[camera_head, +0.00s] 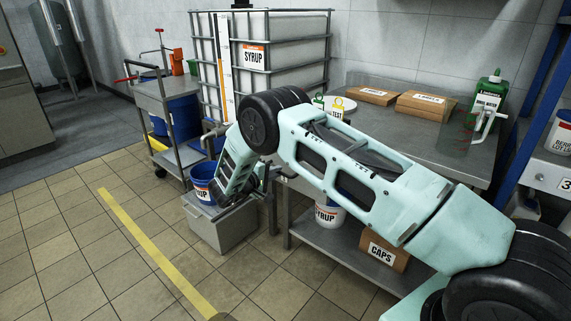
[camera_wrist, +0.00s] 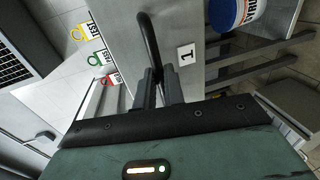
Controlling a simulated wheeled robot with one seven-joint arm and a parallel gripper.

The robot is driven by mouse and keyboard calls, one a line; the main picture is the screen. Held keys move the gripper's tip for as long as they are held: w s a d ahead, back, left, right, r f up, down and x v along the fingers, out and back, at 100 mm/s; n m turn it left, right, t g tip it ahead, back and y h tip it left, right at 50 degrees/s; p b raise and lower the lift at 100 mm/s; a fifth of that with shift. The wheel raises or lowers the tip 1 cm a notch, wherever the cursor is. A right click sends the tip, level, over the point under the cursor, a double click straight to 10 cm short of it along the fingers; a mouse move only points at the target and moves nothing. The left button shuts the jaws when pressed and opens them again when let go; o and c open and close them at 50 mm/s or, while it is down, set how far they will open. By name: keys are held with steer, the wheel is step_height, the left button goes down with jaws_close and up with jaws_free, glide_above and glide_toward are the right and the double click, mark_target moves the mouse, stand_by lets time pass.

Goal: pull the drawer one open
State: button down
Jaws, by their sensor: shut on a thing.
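Drawer one (camera_wrist: 185,80) shows in the wrist view as a plain grey front with a white label marked 1 (camera_wrist: 186,55). Its dark curved bar handle (camera_wrist: 148,40) runs down between my gripper's fingers. My gripper (camera_wrist: 158,88) is shut on the handle, and the fingertips lie close to the drawer front. In the head view my gripper (camera_head: 238,182) is at the left end of the grey bench, and the arm hides the drawer front and handle. I cannot tell how far the drawer stands out.
The grey bench (camera_head: 430,150) carries cardboard boxes (camera_head: 425,105), a green bottle (camera_head: 489,97) and coloured tags. A blue bucket (camera_head: 203,183) and a grey box (camera_head: 222,227) stand by my gripper. A trolley (camera_head: 165,110) is further left. The tiled floor (camera_head: 90,250) at front left is clear.

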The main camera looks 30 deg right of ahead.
steer(key=f+v, duration=0.3)
steer(key=v, duration=1.1)
steer(key=shift+a, duration=0.45)
steer(key=shift+s, duration=0.15)
steer(key=c, duration=1.5)
jaws_free()
steer(key=shift+b+v, duration=0.7)
steer(key=shift+v, duration=8)
